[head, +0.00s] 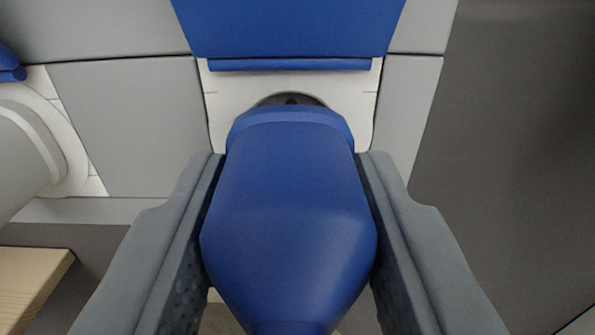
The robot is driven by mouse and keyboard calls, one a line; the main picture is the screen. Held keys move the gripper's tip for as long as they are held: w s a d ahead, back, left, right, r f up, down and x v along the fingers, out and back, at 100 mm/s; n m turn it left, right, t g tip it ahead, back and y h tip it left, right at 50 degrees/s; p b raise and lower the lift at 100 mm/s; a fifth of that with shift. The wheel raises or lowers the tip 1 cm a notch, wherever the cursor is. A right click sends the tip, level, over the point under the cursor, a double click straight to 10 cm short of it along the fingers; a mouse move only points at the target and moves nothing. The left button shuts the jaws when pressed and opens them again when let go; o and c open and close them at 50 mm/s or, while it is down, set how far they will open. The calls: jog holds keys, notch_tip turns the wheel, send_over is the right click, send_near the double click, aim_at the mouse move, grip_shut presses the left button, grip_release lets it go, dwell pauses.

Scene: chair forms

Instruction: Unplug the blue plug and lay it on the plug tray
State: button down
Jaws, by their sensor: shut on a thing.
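The blue plug (288,205) fills the middle of the view, its front end toward a white socket (222,110) with a raised blue lid (288,28). A dark round opening with a small hole shows just above the plug's front edge. The plug hides the rest of the opening, so I cannot tell whether its front is still inside. My gripper (291,170) is shut on the blue plug, one grey finger on each side. A wooden surface (30,285) shows at the lower left; I cannot tell if it is the plug tray.
Another white socket (75,165) at the left has a light grey cylindrical thing (22,160) in front of it and a bit of blue lid (8,65) above. Grey wall panels (125,125) surround the sockets. A dark grey area at the right looks clear.

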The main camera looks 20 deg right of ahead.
jog(key=shift+v, duration=2.25)
jog(key=shift+s, duration=0.15)
jog(key=shift+v, duration=2.35)
